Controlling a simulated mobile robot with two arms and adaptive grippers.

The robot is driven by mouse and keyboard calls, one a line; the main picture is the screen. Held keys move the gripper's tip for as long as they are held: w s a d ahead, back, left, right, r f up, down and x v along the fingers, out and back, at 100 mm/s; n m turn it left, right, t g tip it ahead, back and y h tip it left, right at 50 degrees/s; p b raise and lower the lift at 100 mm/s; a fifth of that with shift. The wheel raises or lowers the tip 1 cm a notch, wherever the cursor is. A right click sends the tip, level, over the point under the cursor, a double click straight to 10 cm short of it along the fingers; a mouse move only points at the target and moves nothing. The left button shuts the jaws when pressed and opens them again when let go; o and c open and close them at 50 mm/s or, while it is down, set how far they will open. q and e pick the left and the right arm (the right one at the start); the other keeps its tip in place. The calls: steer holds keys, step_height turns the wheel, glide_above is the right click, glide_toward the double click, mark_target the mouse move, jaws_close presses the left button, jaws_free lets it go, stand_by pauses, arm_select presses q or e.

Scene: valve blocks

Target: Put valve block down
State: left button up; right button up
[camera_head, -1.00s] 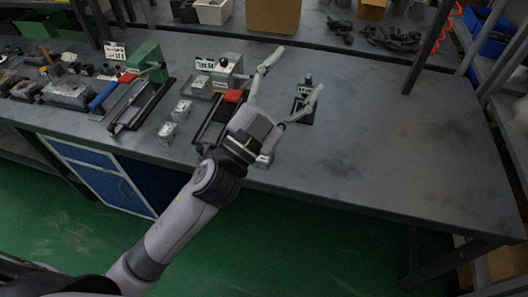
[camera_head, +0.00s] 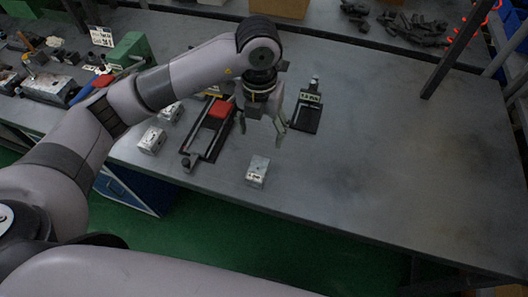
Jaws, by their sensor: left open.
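A small light-grey valve block (camera_head: 258,172) with a label stands on the grey table (camera_head: 370,170) near its front edge. Two similar valve blocks, one nearer the front (camera_head: 152,140) and one behind it (camera_head: 172,111), stand further left. My left gripper (camera_head: 262,131) points down over the table, open and with nothing visible between its fingers. In the picture it is above the front valve block and apart from it. My left arm hides part of the table's back left. My right gripper is not in view.
A black fixture with a red pad (camera_head: 220,109) lies left of the gripper. A black stand with a label (camera_head: 307,112) is right of it. A green machine (camera_head: 130,50) stands at the back left. The table's right side is clear.

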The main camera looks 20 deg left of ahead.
arm_select(q)
steer(key=p, duration=0.2)
glide_above(258, 168)
steer(key=s, duration=0.1)
steer(key=f, duration=0.6)
steer(key=shift+d+f, duration=0.25)
steer(key=shift+f, duration=0.15)
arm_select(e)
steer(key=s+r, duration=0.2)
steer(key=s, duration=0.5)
arm_select(q)
steer(key=f, duration=0.2)
steer(key=f+p, duration=0.1)
steer(key=shift+w+f, duration=0.15)
steer(key=shift+w, duration=0.15)
steer(key=shift+f, duration=0.8)
steer(key=f, duration=0.1)
steer(key=f+p, duration=0.2)
steer(key=shift+w+a+f, duration=0.15)
steer(key=shift+a+f, duration=0.15)
steer(key=shift+f, duration=0.6)
steer(key=c, duration=0.5)
jaws_close()
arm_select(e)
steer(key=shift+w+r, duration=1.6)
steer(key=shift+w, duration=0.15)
